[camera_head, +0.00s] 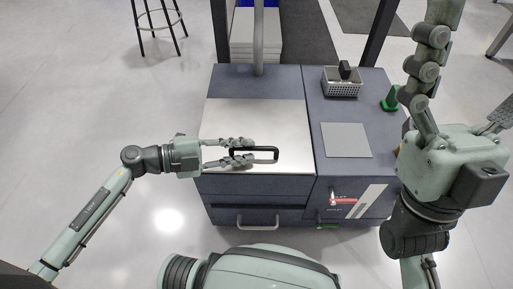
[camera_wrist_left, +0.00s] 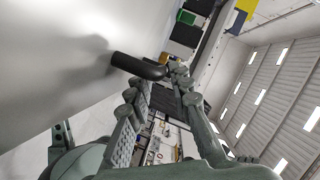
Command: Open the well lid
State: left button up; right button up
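The well lid (camera_head: 255,118) is a flat, pale metallic panel on the left part of a dark blue-grey cabinet, and it lies closed. A black bar handle (camera_head: 268,149) stands on it near its front edge. My left gripper (camera_head: 249,151) reaches in from the left with its two fingers apart, one on each side of the handle's left end. In the left wrist view the handle (camera_wrist_left: 135,65) runs in between the fingertips, close to one of them; firm contact cannot be told. My right gripper (camera_head: 476,58) is spread open and empty at the right.
The cabinet's right part holds a grey basket (camera_head: 342,88) with a dark object, a green item (camera_head: 390,100), a grey square plate (camera_head: 346,140) and a red-handled valve (camera_head: 343,201). A drawer handle (camera_head: 258,226) is at the front. A stool (camera_head: 158,22) stands back left.

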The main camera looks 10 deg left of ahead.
pick_arm(q)
jog(key=shift+x, duration=1.8)
jog(key=shift+a, duration=0.1)
grip_shut()
